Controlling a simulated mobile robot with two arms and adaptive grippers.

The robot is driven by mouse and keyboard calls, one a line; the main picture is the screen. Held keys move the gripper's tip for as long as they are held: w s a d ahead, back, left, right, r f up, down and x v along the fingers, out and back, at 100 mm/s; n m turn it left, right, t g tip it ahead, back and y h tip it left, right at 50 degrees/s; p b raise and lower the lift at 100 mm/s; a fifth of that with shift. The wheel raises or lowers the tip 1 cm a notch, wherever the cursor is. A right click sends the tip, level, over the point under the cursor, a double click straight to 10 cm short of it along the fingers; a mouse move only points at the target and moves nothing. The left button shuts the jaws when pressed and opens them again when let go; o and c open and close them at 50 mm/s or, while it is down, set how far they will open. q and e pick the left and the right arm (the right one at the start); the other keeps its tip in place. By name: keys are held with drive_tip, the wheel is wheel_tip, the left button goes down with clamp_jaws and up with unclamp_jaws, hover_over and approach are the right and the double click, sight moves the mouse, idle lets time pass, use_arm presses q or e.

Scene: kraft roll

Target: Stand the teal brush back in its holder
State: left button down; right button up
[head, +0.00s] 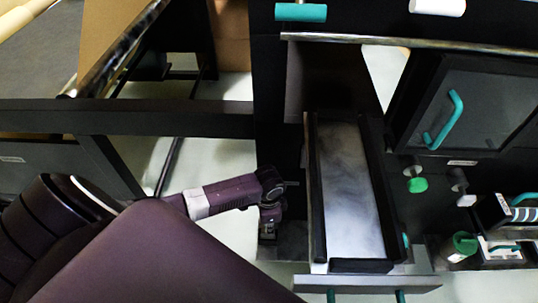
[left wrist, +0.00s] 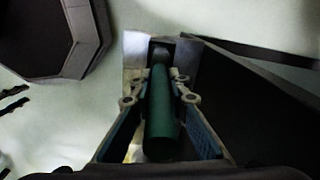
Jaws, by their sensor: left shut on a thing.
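My left gripper (head: 268,226) is low beside the left wall of the open drawer in the head view. In the left wrist view, my left gripper (left wrist: 160,105) has its two fingers on either side of a dark teal-green cylinder, the brush (left wrist: 160,115), and is shut on it. The brush's far end reaches toward a small pale, box-like piece with a dark middle; I cannot tell whether it touches this piece or whether the piece is the holder. I cannot make out the brush in the head view. My right gripper is not in view.
The open drawer (head: 312,190) stands just right of my left gripper, with a pale, empty-looking floor. A dark cabinet door (head: 470,105) with a teal handle is at the right. Pale floor shows left of the gripper.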

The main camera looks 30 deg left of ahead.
use_arm(q)
wheel_tip(320, 180, down, 2)
drive_tip(key=shift+f, duration=0.15)
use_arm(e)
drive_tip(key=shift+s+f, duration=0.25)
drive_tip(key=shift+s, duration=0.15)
use_arm(q)
drive_tip(key=shift+f, duration=0.1)
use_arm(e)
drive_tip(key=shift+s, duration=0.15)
use_arm(q)
drive_tip(key=c, duration=1.8)
unclamp_jaws()
drive_tip(key=shift+c, duration=0.2)
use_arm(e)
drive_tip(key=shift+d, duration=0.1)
use_arm(q)
drive_tip(key=shift+r, duration=0.5)
wheel_tip(320, 180, up, 11)
drive_tip(key=shift+r+p, duration=0.1)
drive_tip(key=shift+p, duration=0.7)
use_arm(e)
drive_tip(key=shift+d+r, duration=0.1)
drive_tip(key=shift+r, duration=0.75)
